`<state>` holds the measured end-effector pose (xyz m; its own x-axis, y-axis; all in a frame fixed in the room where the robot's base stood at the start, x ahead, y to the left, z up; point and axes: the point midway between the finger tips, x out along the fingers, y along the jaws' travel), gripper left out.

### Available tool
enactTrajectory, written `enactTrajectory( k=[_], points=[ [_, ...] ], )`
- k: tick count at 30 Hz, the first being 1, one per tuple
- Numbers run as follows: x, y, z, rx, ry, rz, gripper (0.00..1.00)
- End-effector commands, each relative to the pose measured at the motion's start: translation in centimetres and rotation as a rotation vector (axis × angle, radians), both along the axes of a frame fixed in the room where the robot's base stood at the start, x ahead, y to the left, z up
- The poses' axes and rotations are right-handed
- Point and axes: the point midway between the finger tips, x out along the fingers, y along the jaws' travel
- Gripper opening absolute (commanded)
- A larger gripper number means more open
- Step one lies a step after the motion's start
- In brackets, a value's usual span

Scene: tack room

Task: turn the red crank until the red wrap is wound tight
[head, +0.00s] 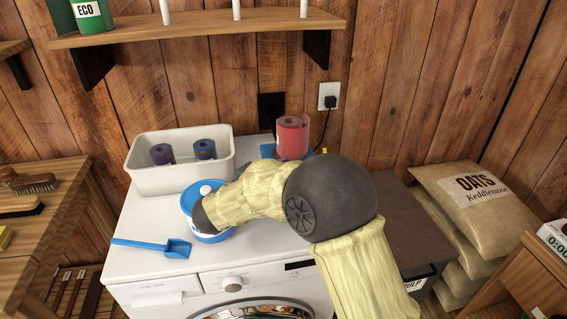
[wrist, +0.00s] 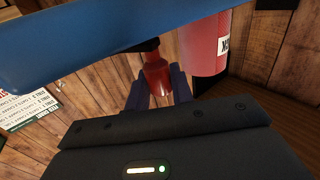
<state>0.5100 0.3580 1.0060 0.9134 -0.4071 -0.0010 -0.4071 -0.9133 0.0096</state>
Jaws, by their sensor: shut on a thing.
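The red wrap (head: 292,138) stands upright on a blue base (head: 267,150) at the back of the white machine top. In the wrist view, a red cylinder with a white label (wrist: 206,50), apparently the wrap, is right of my fingers. A blue part (wrist: 110,32) crosses the top of that view. My gripper (wrist: 158,85) is shut on the red crank's handle (wrist: 157,73), which is between the two fingers below a dark stem. In the head view my arm hides the gripper and crank. How tightly the wrap is wound is unclear.
A white bin (head: 178,178) with two dark rolls stands at left on the machine top. A shelf (head: 200,28) overhangs the back. Oats sacks (head: 475,210) are at right.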

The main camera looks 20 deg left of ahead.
Motion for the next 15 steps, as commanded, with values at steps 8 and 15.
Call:
enactTrajectory(
  k=[8,15],
  points=[
    [0.37,-0.04,0.2,0.0,-0.004,-0.066,0.0],
    [0.41,-0.08,0.18,0.001,-0.005,-0.07,0.0]
  ],
)
